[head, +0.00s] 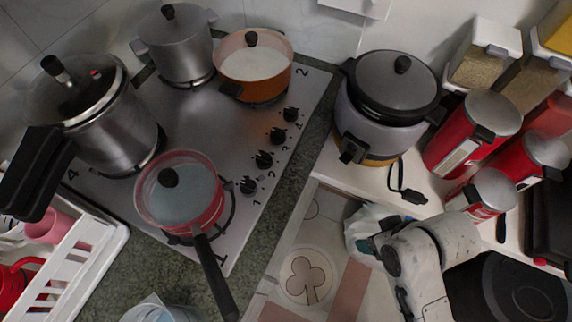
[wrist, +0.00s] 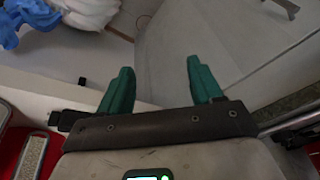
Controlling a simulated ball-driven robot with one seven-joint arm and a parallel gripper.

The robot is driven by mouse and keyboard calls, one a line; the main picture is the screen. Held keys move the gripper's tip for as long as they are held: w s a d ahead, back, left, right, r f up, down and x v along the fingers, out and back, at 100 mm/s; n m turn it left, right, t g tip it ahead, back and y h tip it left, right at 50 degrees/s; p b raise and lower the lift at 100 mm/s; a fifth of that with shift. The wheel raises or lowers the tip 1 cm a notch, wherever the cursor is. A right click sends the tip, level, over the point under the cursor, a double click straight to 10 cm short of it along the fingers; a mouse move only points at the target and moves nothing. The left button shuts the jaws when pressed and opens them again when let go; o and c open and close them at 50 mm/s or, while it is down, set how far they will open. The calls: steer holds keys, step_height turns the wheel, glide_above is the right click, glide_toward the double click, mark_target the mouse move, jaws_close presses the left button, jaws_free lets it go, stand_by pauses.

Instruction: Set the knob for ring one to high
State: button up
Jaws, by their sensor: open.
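The steel hob (head: 225,110) has a row of several black knobs along its right side. The nearest knob (head: 248,185) has a small mark beside it that looks like a 1; its pointer setting is too small to read. The front ring, by a large 1 on the hob corner, carries a red pan (head: 180,205) with a lid. My gripper (head: 362,243) is over the floor area right of the hob, well apart from the knobs. In the wrist view its teal fingers (wrist: 161,66) are spread with nothing between them. No knob shows in the wrist view.
The pan's black handle (head: 215,275) sticks out past the hob's front edge. An orange pot (head: 253,72), a grey pot (head: 180,45) and a large pressure cooker (head: 95,110) stand on the hob. A rice cooker (head: 388,105) and red canisters (head: 473,130) stand on the right counter.

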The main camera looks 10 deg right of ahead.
steer(key=w+a+r+n+t+y+b, duration=0.2)
steer(key=w+a+r+n+t+y, duration=0.25)
steer(key=w+a, duration=0.35)
steer(key=n+t+y+b, duration=0.1)
steer(key=n+y, duration=0.3)
steer(key=y, duration=0.1)
glide_toward(251, 186)
steer(key=p+x, duration=0.1)
steer(key=x, duration=0.8)
steer(key=shift+w+a+f, duration=0.1)
steer(key=shift+w, duration=0.05)
